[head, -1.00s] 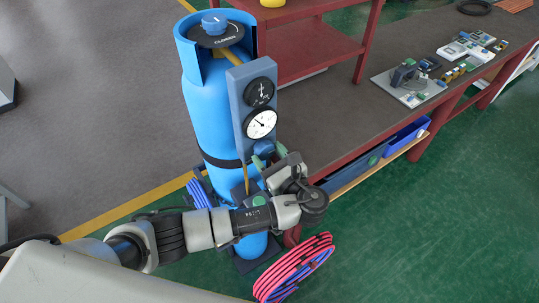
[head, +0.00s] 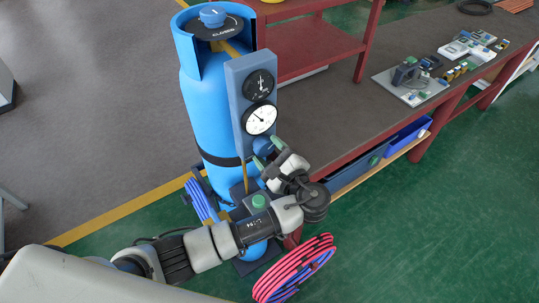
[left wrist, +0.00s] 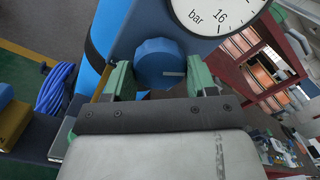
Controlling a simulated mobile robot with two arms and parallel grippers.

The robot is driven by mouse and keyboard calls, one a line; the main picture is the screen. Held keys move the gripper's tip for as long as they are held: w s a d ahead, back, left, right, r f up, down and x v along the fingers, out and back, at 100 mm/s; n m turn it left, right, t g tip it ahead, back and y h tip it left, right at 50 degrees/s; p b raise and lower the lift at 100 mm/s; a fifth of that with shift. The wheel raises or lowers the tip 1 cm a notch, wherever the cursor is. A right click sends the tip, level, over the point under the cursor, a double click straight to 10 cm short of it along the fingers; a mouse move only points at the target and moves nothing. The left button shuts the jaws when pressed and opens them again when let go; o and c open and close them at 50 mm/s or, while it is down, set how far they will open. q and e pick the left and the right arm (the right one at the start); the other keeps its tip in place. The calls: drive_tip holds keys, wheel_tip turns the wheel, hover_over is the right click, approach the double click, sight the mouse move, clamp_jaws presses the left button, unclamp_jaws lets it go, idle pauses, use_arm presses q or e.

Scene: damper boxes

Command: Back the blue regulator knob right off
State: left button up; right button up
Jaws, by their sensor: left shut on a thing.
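The blue regulator knob (head: 263,146) sits at the bottom of the blue gauge panel, below two round gauges. It fills the middle of the left wrist view (left wrist: 160,62), with a pale mark on its face pointing right. My left gripper (head: 268,152) is at the knob, its green fingers on either side. It is shut on the knob, which still sits against the panel. The upper gauge (head: 260,84) is black and the lower gauge (head: 260,119) is white, marked in bar. My right gripper is not in view.
A blue gas cylinder (head: 205,110) with a blue top valve (head: 213,16) marked closed stands behind the panel. A bench (head: 335,120) lies to the right. Red and blue hose coils (head: 292,270) are close below my arm.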

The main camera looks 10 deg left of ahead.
use_arm(q)
drive_tip(key=shift+f+n+b, duration=0.3)
drive_tip(key=shift+n+b, duration=0.35)
drive_tip(key=shift+n, duration=0.35)
drive_tip(key=n+b, duration=0.6)
drive_tip(key=shift+r+n+b, duration=0.25)
drive_tip(key=shift+n+b, duration=0.95)
drive_tip(key=shift+b, duration=0.05)
drive_tip(key=o, duration=0.9)
drive_tip(key=shift+d+r, duration=0.1)
